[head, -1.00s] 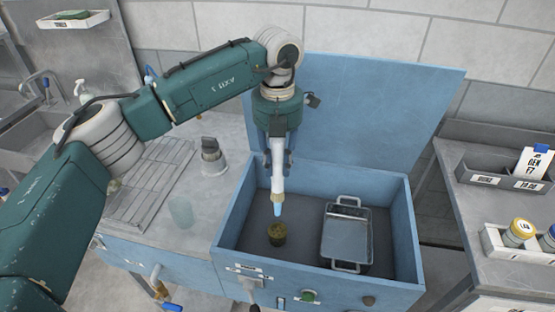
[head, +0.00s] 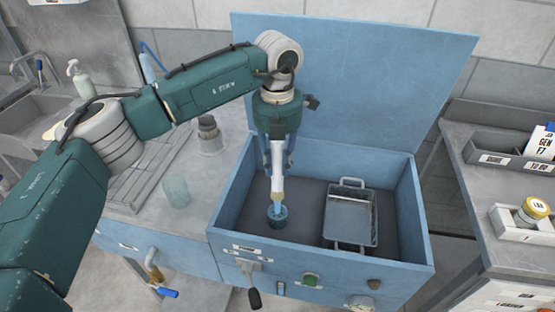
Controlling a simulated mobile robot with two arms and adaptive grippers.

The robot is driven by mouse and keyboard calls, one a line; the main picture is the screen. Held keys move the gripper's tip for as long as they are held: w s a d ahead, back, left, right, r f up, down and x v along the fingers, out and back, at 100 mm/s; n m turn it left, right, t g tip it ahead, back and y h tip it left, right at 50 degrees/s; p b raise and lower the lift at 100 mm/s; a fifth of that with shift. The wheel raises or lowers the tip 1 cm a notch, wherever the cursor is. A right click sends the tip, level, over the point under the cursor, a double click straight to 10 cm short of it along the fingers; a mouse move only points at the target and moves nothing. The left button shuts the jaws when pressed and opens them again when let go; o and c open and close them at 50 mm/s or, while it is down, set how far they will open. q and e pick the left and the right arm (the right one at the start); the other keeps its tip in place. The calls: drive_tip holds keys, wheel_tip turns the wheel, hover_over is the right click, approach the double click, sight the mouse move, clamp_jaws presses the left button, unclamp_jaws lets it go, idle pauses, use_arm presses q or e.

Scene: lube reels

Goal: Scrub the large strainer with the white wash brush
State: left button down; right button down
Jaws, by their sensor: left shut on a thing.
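My left gripper (head: 278,158) points down into the blue basin and is shut on the white wash brush (head: 277,184). The brush is near upright, its bristle end down at a small round cup-like part (head: 278,222), which looks like the strainer. The bristle tip overlaps the opening of this part, which now looks blue-grey; I cannot tell how deep the tip is inside. The part stands on the floor of the basin (head: 305,232), left of centre. My right gripper is not in view.
A metal tray with two handles (head: 351,217) lies in the basin at right. The raised blue lid (head: 350,85) stands behind. A clear cup (head: 177,191) and a grey cylindrical part (head: 209,137) stand on the left counter. Bins (head: 497,160) sit on the right bench.

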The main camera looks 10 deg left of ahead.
sight(277, 182)
use_arm(q)
drive_tip(key=shift+f+b, duration=1.75)
drive_tip(key=shift+f, duration=1.15)
drive_tip(key=shift+f+b, duration=0.45)
drive_tip(key=shift+f, duration=0.15)
drive_tip(key=shift+a, duration=0.1)
drive_tip(key=shift+w+a+r, duration=0.1)
drive_tip(key=shift+a, duration=0.7)
drive_tip(key=shift+d, duration=0.1)
drive_tip(key=d, duration=0.3)
drive_tip(key=shift+d, duration=0.25)
